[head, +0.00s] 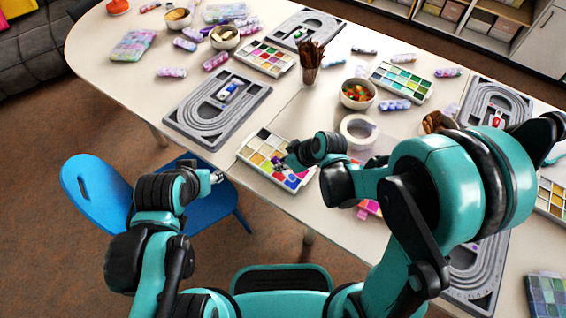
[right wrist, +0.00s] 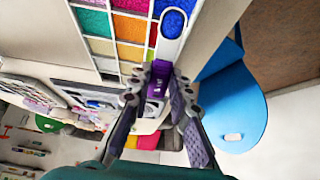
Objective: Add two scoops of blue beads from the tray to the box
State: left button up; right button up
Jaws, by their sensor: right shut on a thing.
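My right gripper (head: 283,164) is over the near bead tray (head: 244,152). In the right wrist view my right gripper (right wrist: 160,100) is shut on the purple handle of a scoop (right wrist: 158,80). The scoop's pale oval end (right wrist: 171,25) lies at the blue bead compartment (right wrist: 175,7) at the tray's edge; blue shows inside its rim. I cannot tell how full it is. A small white-and-blue box (head: 229,88) sits on the grey bead board (head: 205,135) behind. My left gripper (head: 217,177) is beside the table's front edge, and its opening is unclear.
A brush cup (head: 310,75), a bowl of mixed beads (head: 357,94) and a white ring-shaped roll (head: 358,131) stand behind the tray. Other bead boards and trays lie farther off. A blue chair (head: 95,192) is at the table's front left.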

jog(key=g+h+p, duration=0.1)
jog(key=w+a+g+h+p, duration=0.1)
jog(key=p, duration=0.1)
jog(key=shift+a+r+h, duration=0.25)
jog(key=shift+h, duration=0.15)
jog(key=shift+w+a+r+g+h+p, duration=0.15)
jog(key=shift+w+r+g+h+p, duration=0.1)
jog(key=shift+g+h+p, duration=0.2)
jog(key=shift+a+r+g+h, duration=0.1)
jog(key=shift+r+g+h, duration=0.2)
jog(key=shift+h, duration=0.25)
